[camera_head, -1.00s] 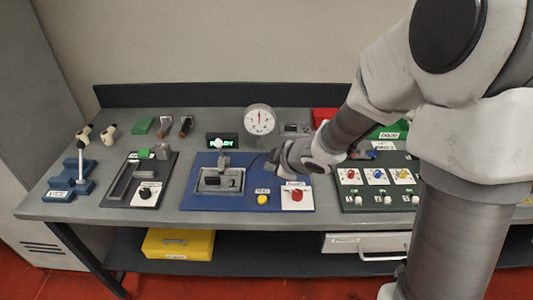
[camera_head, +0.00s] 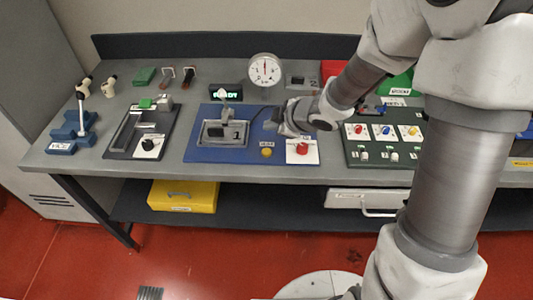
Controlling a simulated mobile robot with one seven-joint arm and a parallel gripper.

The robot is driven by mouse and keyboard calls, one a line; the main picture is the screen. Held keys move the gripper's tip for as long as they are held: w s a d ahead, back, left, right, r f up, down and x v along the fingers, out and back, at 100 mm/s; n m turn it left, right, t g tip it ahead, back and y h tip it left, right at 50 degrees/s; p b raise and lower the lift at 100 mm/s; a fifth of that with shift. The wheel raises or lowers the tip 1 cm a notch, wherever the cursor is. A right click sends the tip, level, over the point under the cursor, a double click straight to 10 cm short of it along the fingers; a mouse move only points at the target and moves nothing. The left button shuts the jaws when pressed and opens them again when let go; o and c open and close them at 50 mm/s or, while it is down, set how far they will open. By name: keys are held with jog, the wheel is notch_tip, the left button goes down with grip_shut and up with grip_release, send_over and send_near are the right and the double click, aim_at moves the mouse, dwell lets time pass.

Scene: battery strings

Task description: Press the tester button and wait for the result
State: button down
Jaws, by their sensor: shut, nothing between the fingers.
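The tester is a blue plate (camera_head: 210,155) on the bench, with a grey fixture (camera_head: 224,133) marked 1 on it. Its small green display (camera_head: 224,95) is lit and appears to read READY. A yellow button (camera_head: 266,153) sits at the plate's front, and a red button (camera_head: 303,148) stands on a white pad to its right. My gripper (camera_head: 276,116) is shut and empty, above the plate's right part, behind the two buttons in the picture. It appears apart from both. The fingertips are small and partly unclear.
A round gauge (camera_head: 265,70) stands behind the plate. A dark slotted fixture (camera_head: 142,130) and a blue clamp (camera_head: 75,130) are to the left. A panel with coloured knobs (camera_head: 385,145) is to the right, partly hidden by my arm. A yellow bin (camera_head: 183,197) sits below.

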aim_at(270, 153)
jog(key=shift+f+b, duration=3.15)
jog(key=shift+f, duration=0.4)
jog(key=shift+f+b, duration=0.3)
jog(key=shift+f, duration=0.1)
jog(key=shift+f+b, duration=0.45)
jog(key=shift+f, duration=0.1)
jog(key=shift+r, duration=0.1)
jog(key=shift+r+p, duration=0.85)
jog(key=shift+p, duration=0.15)
notch_tip(270, 153, up, 5)
jog(key=p, duration=0.5)
jog(key=shift+r, duration=0.1)
